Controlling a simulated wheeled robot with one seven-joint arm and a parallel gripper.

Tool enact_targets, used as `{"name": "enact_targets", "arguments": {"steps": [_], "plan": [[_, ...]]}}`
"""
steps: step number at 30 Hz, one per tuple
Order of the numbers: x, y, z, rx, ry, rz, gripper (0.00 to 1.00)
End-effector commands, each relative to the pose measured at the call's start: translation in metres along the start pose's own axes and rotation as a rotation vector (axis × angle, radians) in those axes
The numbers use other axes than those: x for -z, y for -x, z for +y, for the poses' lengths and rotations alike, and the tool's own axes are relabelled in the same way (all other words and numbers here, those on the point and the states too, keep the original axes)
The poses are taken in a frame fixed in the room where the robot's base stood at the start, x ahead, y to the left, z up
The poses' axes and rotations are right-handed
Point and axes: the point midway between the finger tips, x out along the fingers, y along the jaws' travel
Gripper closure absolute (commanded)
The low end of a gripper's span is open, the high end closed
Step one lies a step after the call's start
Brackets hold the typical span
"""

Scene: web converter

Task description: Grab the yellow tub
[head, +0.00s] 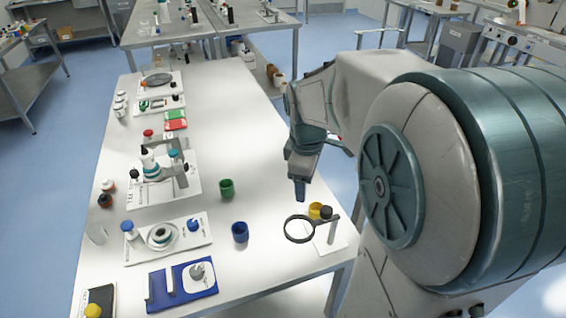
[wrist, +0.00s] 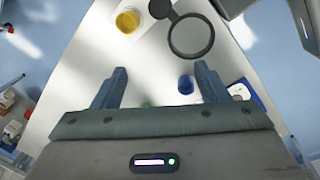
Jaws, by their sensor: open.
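The yellow tub (head: 315,210) stands near the right edge of the white table, partly behind a black-rimmed magnifier (head: 299,228) and next to a dark-capped item. In the wrist view the tub (wrist: 128,20) is at the top, left of the magnifier (wrist: 190,36), and its open top shows. My gripper (head: 300,190) is above the table, just behind and left of the tub in the head view. In the wrist view my gripper (wrist: 160,82) has its two fingers spread apart with nothing between them. The tub lies beyond the fingertips, not touching them.
A green tub (head: 227,188) and a blue tub (head: 240,232) stand left of my gripper. A blue tray (head: 183,284) and a white board with a round device (head: 192,228) are further left.

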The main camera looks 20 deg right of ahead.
Motion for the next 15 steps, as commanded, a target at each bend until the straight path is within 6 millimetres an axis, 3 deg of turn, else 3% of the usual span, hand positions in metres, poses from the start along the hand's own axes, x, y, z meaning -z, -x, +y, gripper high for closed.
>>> {"name": "enact_targets", "arguments": {"steps": [1, 6, 10, 15], "plan": [[-0.002, -0.019, 0.015, 0.024, 0.082, -0.008, 0.33], [-0.008, -0.058, 0.055, 0.082, 0.381, 0.000, 0.33], [-0.013, -0.080, 0.076, 0.110, 0.546, 0.021, 0.33], [-0.017, -0.095, 0.089, 0.126, 0.659, 0.040, 0.33]]}}
